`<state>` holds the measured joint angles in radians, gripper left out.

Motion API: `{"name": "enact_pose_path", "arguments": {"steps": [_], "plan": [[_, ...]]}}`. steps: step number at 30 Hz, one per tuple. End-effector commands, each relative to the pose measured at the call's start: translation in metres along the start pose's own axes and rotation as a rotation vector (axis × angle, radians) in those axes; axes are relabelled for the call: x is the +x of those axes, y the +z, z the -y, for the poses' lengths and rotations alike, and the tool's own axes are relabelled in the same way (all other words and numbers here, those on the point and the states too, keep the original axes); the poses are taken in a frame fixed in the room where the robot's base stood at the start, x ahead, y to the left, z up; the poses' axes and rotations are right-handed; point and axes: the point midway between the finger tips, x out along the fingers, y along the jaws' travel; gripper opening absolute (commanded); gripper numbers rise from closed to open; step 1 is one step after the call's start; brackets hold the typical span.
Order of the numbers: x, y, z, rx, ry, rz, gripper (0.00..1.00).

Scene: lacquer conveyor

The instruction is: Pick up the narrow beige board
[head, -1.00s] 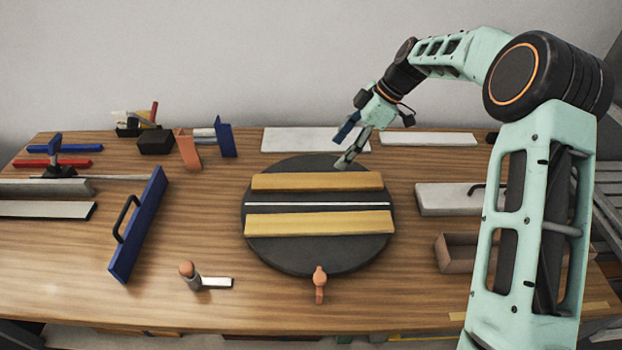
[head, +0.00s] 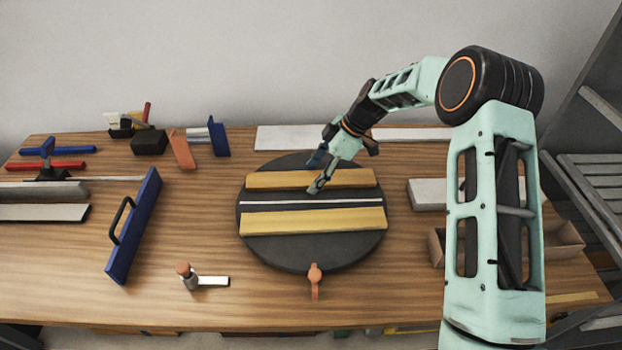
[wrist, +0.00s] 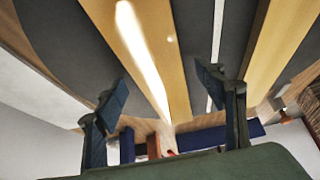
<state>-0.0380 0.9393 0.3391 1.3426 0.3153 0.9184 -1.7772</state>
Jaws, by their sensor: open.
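Two beige boards lie parallel on a round black turntable (head: 290,258). The far board (head: 270,181) looks narrower than the near board (head: 300,223). A thin white strip (head: 270,204) lies between them. My gripper (head: 317,173) is open and empty over the far board, one finger to each side of it. In the wrist view, my gripper (wrist: 162,80) has the far board (wrist: 150,45) running between its fingers, with a bright glare along it. The near board (wrist: 272,45) is to the right there. I cannot tell how high the fingertips are above the turntable.
A blue board with a handle (head: 142,220) stands left of the turntable. A small clamp-like tool (head: 314,275) is at its front edge. A grey block (head: 425,193) and open box (head: 560,243) are at right. White panels (head: 280,137) lie behind.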

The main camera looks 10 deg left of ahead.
Motion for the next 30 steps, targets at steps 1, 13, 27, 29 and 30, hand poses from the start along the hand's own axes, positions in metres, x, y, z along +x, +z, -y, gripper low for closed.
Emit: {"name": "enact_pose_path", "arguments": {"steps": [1,13,27,29,30], "plan": [[0.0,0.0,0.0,0.0,0.0,0.0,0.64],[-0.001,0.0,0.0,0.0,0.001,0.0,0.27],[-0.005,-0.002,-0.001,-0.001,0.003,-0.001,0.11],[-0.008,-0.004,-0.001,-0.001,0.004,-0.001,0.11],[-0.011,-0.006,-0.002,-0.001,0.005,0.0,0.11]]}}
